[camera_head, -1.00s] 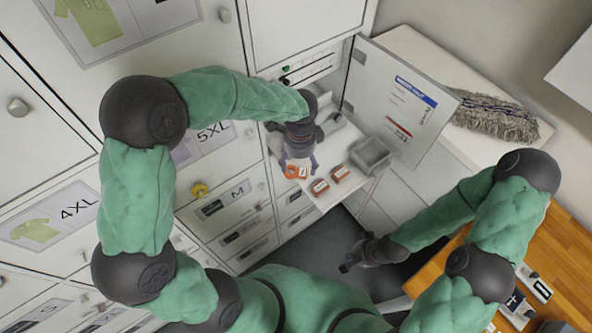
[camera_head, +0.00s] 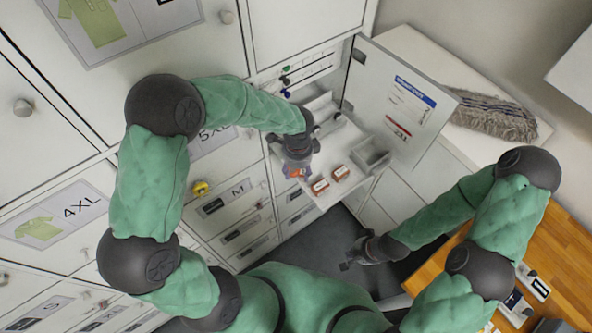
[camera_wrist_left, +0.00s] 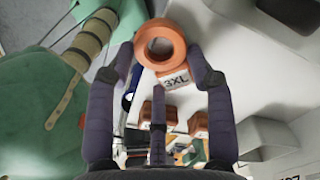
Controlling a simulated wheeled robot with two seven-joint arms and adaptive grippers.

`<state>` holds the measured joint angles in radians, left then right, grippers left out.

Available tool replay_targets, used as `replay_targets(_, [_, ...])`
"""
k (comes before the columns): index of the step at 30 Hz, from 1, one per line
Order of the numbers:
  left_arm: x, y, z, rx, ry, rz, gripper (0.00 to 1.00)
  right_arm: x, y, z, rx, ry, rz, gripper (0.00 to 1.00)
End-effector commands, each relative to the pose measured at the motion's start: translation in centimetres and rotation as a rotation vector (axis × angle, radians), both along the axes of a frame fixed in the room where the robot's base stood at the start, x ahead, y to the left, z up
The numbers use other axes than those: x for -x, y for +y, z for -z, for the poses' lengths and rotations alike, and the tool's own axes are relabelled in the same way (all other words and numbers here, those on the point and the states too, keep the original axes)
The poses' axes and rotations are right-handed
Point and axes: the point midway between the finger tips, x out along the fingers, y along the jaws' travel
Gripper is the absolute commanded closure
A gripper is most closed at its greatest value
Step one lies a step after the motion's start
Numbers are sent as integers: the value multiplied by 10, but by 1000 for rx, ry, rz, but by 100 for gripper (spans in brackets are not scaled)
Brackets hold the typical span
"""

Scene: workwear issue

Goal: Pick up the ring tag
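The ring tag is an orange ring with a block marked 3XL. In the left wrist view the ring tag (camera_wrist_left: 174,72) lies between the fingers of my left gripper (camera_wrist_left: 162,62), with small gaps visible at the sides. The gripper looks open around it. In the head view my left gripper (camera_head: 297,170) is over the front left of the white shelf (camera_head: 322,198), and the ring tag is mostly hidden there. My right gripper (camera_head: 355,254) hangs low over the dark floor, away from the shelf; its fingers are too small to judge.
Two more orange tags (camera_head: 320,186) (camera_head: 340,172) lie to the right on the shelf. A grey bin (camera_head: 371,157) stands beside them. An open cabinet door (camera_head: 402,100) bounds the right side, drawers (camera_head: 240,205) the left. A wooden table (camera_head: 560,245) is at the right.

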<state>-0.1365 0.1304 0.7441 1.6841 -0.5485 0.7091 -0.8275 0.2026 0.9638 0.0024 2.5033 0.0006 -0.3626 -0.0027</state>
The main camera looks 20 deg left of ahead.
Motion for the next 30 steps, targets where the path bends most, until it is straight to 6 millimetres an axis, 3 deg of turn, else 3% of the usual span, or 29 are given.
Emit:
replay_targets(11, [0,0,-2,0,1,0,64,0,0,0,0,0,0,100])
replay_targets(20, [-1,0,-33,0,-4,0,64,0,0,1,0,0,0,100])
replay_targets(30, [59,-23,-96,0,-4,5,64,0,0,10,0,0,0,100])
